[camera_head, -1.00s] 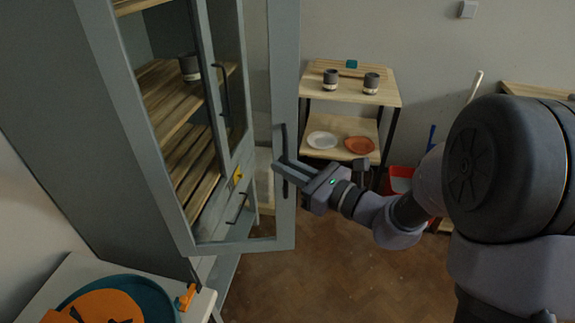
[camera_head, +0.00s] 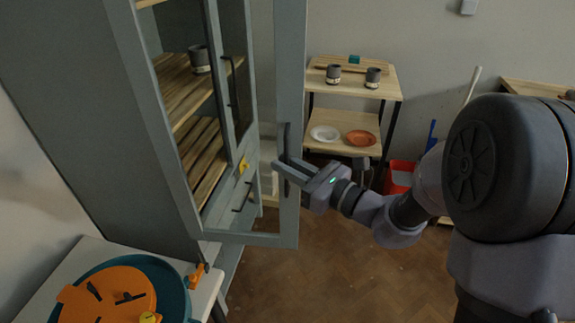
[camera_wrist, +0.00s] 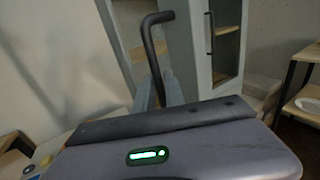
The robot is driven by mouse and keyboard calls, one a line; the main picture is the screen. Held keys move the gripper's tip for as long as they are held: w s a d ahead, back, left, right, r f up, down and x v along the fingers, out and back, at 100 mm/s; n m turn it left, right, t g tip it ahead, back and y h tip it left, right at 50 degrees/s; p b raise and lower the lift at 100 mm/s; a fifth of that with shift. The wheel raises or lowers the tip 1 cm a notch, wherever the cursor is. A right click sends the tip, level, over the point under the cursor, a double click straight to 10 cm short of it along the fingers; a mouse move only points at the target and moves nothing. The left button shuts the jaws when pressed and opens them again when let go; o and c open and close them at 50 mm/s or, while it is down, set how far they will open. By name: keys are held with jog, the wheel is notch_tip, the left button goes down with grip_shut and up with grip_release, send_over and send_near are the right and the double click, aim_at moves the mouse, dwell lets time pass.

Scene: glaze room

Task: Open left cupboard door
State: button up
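The grey cupboard (camera_head: 150,130) stands at the left in the head view. Its left door (camera_head: 290,80), a grey frame with a glass pane, stands swung well out from the cupboard front. Its dark bar handle (camera_head: 283,138) is near the free edge. My gripper (camera_head: 283,169) is at this handle, with its fingers on either side of it. In the wrist view the bent handle (camera_wrist: 150,48) runs down between the two fingers (camera_wrist: 159,92), which look closed on it; the contact itself is partly hidden. The right door (camera_head: 236,60) looks shut.
A wooden shelf rack (camera_head: 345,140) with cups and plates stands behind the door. A red bucket (camera_head: 400,175) is to its right. A white table (camera_head: 75,262) with a teal dish (camera_head: 178,285) is at the lower left. The floor (camera_head: 340,270) in front is clear.

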jog(key=shift+o, duration=1.2)
jog(key=shift+a, duration=0.1)
jog(key=p+v, duration=0.2)
jog(key=v, duration=1.5)
jog(key=shift+s+d, duration=0.2)
jog(key=shift+d, duration=0.05)
